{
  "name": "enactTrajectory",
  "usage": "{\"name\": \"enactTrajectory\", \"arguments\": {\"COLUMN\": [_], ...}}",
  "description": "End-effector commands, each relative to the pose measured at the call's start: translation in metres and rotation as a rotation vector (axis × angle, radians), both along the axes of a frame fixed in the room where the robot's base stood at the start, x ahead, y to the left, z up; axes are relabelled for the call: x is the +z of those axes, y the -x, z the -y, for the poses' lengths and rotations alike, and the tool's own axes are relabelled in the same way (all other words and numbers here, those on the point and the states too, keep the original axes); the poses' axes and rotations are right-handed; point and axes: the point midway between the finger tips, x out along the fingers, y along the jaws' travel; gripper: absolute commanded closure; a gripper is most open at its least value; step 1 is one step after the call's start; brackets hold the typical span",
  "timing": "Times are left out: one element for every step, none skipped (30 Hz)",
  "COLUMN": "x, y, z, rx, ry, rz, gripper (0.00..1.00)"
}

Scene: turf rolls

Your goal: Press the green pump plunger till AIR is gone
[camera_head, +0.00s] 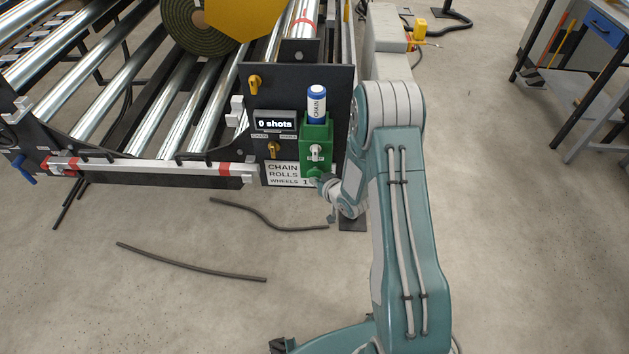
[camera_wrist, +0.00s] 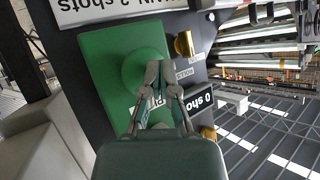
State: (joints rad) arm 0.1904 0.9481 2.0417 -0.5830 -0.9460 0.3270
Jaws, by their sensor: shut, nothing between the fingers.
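The green pump block (camera_head: 316,143) is mounted on a black panel, with a white and blue CHAIN bottle (camera_head: 316,104) on top. In the wrist view the green block (camera_wrist: 98,62) has a round green plunger (camera_wrist: 138,66) on its face. My gripper (camera_wrist: 161,72) is shut and empty, its fingertips at the right side of the plunger's face. Contact cannot be told. A white label between the fingers is partly hidden, so its word is unclear. In the head view my gripper (camera_head: 324,184) is small, low at the block, beside the plunger (camera_head: 315,172).
A display (camera_head: 275,121) reads "0 shots". Yellow knobs (camera_head: 254,84) stand out on the panel (camera_head: 262,95). A label plate (camera_head: 284,174) reads CHAIN, ROLLS, WHEELS. A steel roller conveyor (camera_head: 125,95) fills the left. Loose dark strips (camera_head: 190,262) lie on otherwise open floor.

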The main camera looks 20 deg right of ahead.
Motion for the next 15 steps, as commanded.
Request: {"name": "enactTrajectory", "arguments": {"x": [0.002, 0.002, 0.001, 0.001, 0.001, 0.002, 0.002, 0.002, 0.002, 0.002, 0.001, 0.002, 0.001, 0.001, 0.001], "y": [0.001, 0.003, 0.005, 0.007, 0.008, 0.010, 0.011, 0.013, 0.015, 0.017, 0.018, 0.020, 0.022, 0.023, 0.025], "z": [0.000, -0.001, -0.002, -0.002, -0.003, -0.003, -0.004, -0.004, -0.005, -0.006, -0.006, -0.007, -0.007, -0.008, -0.008], "rx": [-0.002, -0.002, -0.002, -0.001, 0.000, 0.000, 0.000, 0.000, 0.000, 0.000, 0.000, 0.000, -0.001, 0.000, 0.000], "ry": [-0.001, 0.000, 0.000, -0.001, 0.000, 0.001, 0.001, 0.001, 0.000, 0.000, 0.000, 0.000, -0.001, 0.000, 0.000], "rz": [0.005, 0.004, 0.004, 0.003, 0.003, 0.004, 0.004, 0.004, 0.004, 0.003, 0.003, 0.003, 0.003, 0.002, 0.002], "gripper": [1.00, 1.00, 1.00, 1.00, 1.00, 1.00, 1.00, 1.00, 1.00, 1.00, 1.00, 1.00, 1.00, 1.00, 1.00]}}
